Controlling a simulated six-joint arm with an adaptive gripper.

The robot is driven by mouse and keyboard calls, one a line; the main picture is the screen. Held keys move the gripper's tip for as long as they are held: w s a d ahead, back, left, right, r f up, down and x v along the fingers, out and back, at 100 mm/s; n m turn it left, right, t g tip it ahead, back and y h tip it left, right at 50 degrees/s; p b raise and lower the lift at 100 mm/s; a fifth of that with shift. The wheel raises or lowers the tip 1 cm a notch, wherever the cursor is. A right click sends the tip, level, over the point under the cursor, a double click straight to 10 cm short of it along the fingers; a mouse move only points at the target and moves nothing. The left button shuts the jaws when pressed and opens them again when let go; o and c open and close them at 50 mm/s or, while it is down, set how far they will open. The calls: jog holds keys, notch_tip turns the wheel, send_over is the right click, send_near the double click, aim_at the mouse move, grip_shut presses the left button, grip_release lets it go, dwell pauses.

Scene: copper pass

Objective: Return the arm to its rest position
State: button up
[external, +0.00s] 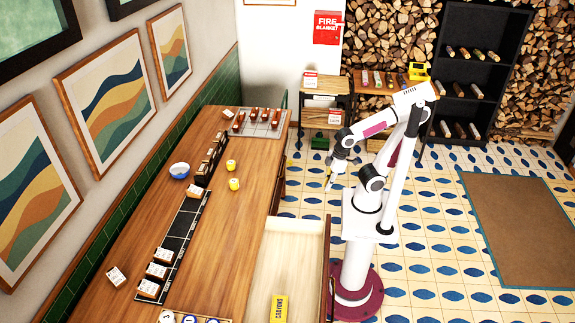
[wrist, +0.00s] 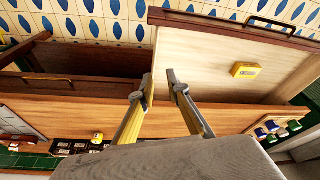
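My arm stands on the tiled floor at the right of the long wooden counter (external: 235,190). My gripper (external: 328,186) hangs in the air near the counter's right edge, pointing down. In the wrist view my gripper (wrist: 160,78) shows two fingers with a clear gap between the tips and nothing between them. They appear above the edge of an open drawer (wrist: 205,60); I cannot tell how high above it they are.
The pulled-out drawer (external: 290,255) juts from the counter with a yellow labelled block (external: 279,308) inside. Another drawer (wrist: 85,60) is partly open. Shelves stand behind.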

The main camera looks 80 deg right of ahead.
jog(key=d+r+m+t+h, duration=0.1)
jog(key=d+r+m+t, duration=0.1)
jog(key=d+r, duration=0.3)
jog(key=shift+w+d+r+m+t, duration=0.15)
jog(key=shift+d+m+t, duration=0.25)
jog(key=shift+d+m, duration=0.75)
